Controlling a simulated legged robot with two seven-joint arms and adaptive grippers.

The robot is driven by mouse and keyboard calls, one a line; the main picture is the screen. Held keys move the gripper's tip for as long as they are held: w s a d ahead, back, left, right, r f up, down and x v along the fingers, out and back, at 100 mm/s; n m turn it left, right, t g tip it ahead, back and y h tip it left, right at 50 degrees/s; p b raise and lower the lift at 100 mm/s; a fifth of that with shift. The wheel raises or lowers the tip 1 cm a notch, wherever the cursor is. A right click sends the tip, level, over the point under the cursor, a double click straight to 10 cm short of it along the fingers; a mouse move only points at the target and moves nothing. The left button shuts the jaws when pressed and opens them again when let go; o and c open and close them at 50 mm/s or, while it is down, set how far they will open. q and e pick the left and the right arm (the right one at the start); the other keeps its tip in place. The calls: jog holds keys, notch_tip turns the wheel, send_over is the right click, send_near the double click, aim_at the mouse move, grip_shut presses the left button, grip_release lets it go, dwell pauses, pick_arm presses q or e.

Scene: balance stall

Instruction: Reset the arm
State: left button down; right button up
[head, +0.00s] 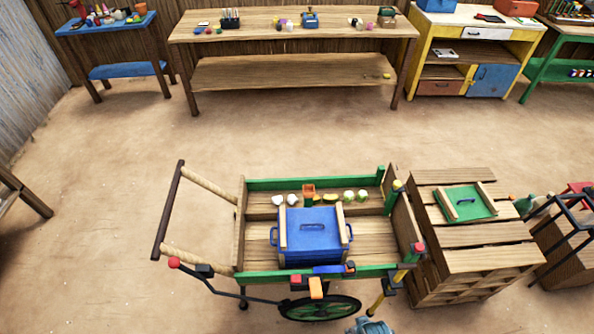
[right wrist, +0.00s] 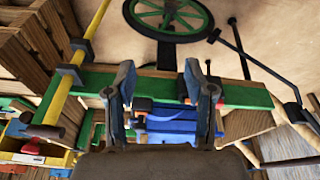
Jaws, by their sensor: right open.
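My right gripper (right wrist: 159,78) is open in the right wrist view, its two blue-grey fingers apart with nothing gripped. Between and behind the fingers show the cart's green rail and a blue part with an orange end (right wrist: 143,104). In the head view a small blue-grey piece, apparently the right gripper's tip (head: 370,326), shows at the bottom edge, in front of the wooden cart (head: 260,267). A black rod with a red ball end (head: 174,262) runs along the cart's near side; I cannot tell whether it moves. My left gripper is in neither view.
A blue lidded box (head: 310,250) stands in the cart, with several small items behind it. The cart's wheel (head: 320,308) and a yellow-black post (head: 376,302) are near the gripper. A wooden crate (head: 465,260) stands right. Floor beyond the cart is clear.

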jog(key=s+f+g, duration=0.1)
jog(key=s+f, duration=0.1)
jog(key=f, duration=0.8)
jog(key=s+f, duration=0.3)
jog(key=f, duration=0.7)
jog(key=s+d+f+g, duration=0.1)
jog(key=s+d+f, duration=0.2)
jog(key=s+f, duration=1)
jog(key=s, duration=0.3)
jog(key=shift+d+f, duration=0.15)
jog(key=shift+f, duration=0.1)
